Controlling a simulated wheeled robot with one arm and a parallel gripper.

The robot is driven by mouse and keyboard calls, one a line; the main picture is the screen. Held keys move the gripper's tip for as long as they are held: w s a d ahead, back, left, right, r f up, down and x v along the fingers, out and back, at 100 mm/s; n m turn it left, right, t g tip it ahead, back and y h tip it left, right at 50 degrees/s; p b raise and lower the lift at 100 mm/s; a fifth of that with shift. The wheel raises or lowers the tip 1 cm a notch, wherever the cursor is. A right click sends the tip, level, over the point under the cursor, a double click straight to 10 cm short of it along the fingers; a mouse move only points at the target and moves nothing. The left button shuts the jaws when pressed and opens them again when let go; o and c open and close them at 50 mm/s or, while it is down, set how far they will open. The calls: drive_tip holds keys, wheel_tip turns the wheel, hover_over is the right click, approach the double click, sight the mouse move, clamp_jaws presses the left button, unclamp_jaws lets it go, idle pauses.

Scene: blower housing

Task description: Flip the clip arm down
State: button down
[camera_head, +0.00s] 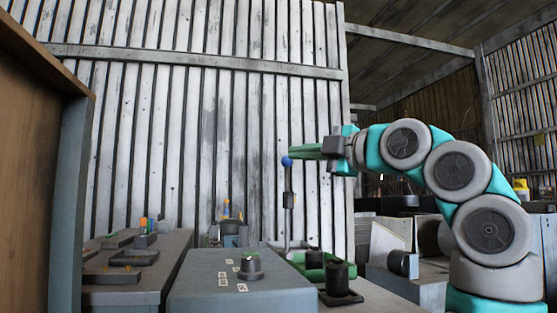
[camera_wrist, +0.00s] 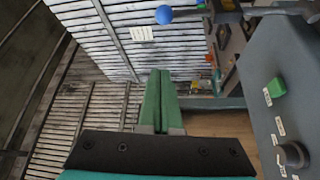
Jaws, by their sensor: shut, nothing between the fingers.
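The clip arm appears to be the thin grey lever (camera_head: 289,200) with a blue ball (camera_head: 287,161) on its top end. In the head view it stands upright behind the grey housing. My gripper (camera_head: 293,152) is shut and empty, its green fingers level and pointing left, with the tips at about the ball's height. In the wrist view the blue ball (camera_wrist: 164,14) lies beyond the tips of my shut gripper (camera_wrist: 160,74), with a gap in the picture. I cannot tell whether they touch. The lever's foot is partly hidden behind the housing and green tray.
The grey housing (camera_head: 215,295) carries a knob (camera_head: 251,266) and small white labels. A green tray (camera_head: 323,276) and a black cylinder (camera_head: 337,275) stand right of it. A dark bench (camera_head: 135,287) is at left. The air left of the lever is clear.

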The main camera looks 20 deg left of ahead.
sight(285, 158)
drive_tip(key=shift+a, duration=0.1)
drive_tip(key=p+x, duration=0.2)
drive_tip(key=x, duration=0.8)
drive_tip(key=shift+w+d+f, duration=0.2)
drive_tip(key=shift+w+d, duration=0.45)
drive_tip(key=shift+d, duration=0.1)
drive_tip(key=shift+w+d+f, duration=0.25)
drive_tip(key=shift+w+d, duration=0.4)
drive_tip(key=shift+d, duration=0.15)
drive_tip(key=shift+w+d, duration=0.1)
